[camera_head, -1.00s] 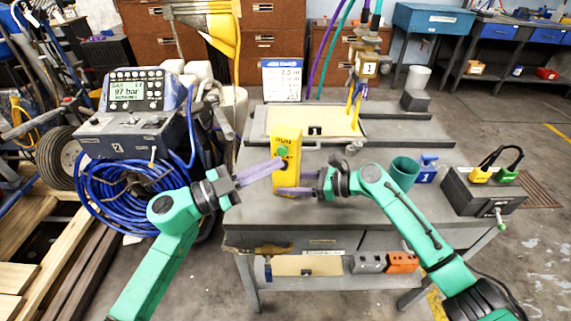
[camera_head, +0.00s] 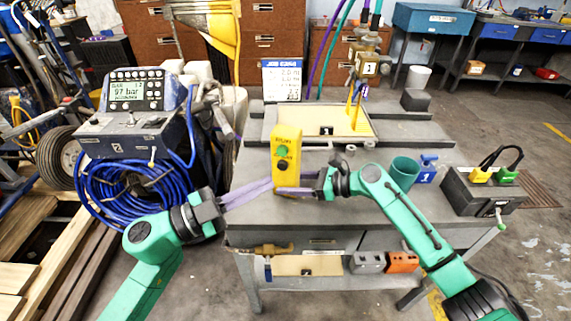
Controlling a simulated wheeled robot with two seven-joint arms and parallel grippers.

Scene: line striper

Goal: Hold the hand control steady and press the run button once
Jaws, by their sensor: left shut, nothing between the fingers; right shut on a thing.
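The hand control (camera_head: 287,146) is a yellow upright box on the grey workbench, with a green button (camera_head: 282,151) above a black button (camera_head: 282,165) on its face. My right gripper (camera_head: 300,191) is shut on the lower part of the hand control, coming in from the right. My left gripper (camera_head: 268,184) is shut and empty, with its purple fingers lower left of the hand control, below the buttons and clear of both. The small lettering on the control is too small to read surely.
The grey workbench (camera_head: 350,212) also holds a green cup (camera_head: 405,172), a blue-handled item (camera_head: 427,168) and a dark box with yellow and green plugs (camera_head: 482,190). A console (camera_head: 138,90) reading 97 bar and a coiled blue hose (camera_head: 120,188) stand at left. A job card (camera_head: 283,80) stands behind.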

